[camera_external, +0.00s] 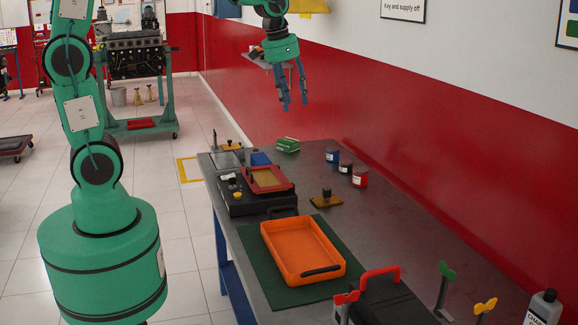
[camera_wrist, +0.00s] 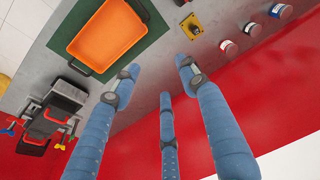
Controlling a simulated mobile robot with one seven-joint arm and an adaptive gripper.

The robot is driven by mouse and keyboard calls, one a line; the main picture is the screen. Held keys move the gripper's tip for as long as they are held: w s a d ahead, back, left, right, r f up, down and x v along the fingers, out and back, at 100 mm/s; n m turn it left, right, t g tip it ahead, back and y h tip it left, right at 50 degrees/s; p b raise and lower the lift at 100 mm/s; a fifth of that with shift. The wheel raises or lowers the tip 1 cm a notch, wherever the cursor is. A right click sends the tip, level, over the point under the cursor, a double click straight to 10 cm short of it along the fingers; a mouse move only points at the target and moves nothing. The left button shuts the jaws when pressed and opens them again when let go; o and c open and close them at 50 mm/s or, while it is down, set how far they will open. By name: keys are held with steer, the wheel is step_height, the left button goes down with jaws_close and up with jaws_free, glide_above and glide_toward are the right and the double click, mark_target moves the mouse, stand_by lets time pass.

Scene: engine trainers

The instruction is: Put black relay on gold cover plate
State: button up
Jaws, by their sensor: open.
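A gold plate (camera_external: 334,203) lies on the grey bench, right of the black case. A small dark upright piece (camera_external: 326,192) stands on it; I cannot tell whether this is the black relay. The plate also shows at the top of the wrist view (camera_wrist: 187,22), with the dark piece (camera_wrist: 195,31) on it. Another small gold piece (camera_external: 230,146) with something dark by it lies at the bench's far end. My gripper (camera_external: 294,104) is open and empty, high above the far part of the bench. Its blue fingers are spread in the wrist view (camera_wrist: 160,78).
An orange tray (camera_external: 271,231) lies on a green mat (camera_external: 255,263). A red tray (camera_external: 290,184) sits on a black case (camera_external: 233,204). Several jars (camera_external: 346,167) and a green box (camera_external: 288,145) stand near the red wall. A red-handled black case (camera_external: 385,300) is at the near end.

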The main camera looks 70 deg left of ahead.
steer(key=s+d+r+t, duration=0.1)
steer(key=s+d, duration=0.1)
steer(key=s, duration=0.7)
steer(key=s+d+r+t, duration=0.1)
steer(key=s+d, duration=0.2)
steer(key=s, duration=0.6)
steer(key=s+d+r+m+t, duration=0.1)
steer(key=s+d+r, duration=0.1)
steer(key=s, duration=0.7)
steer(key=shift+d, duration=0.6)
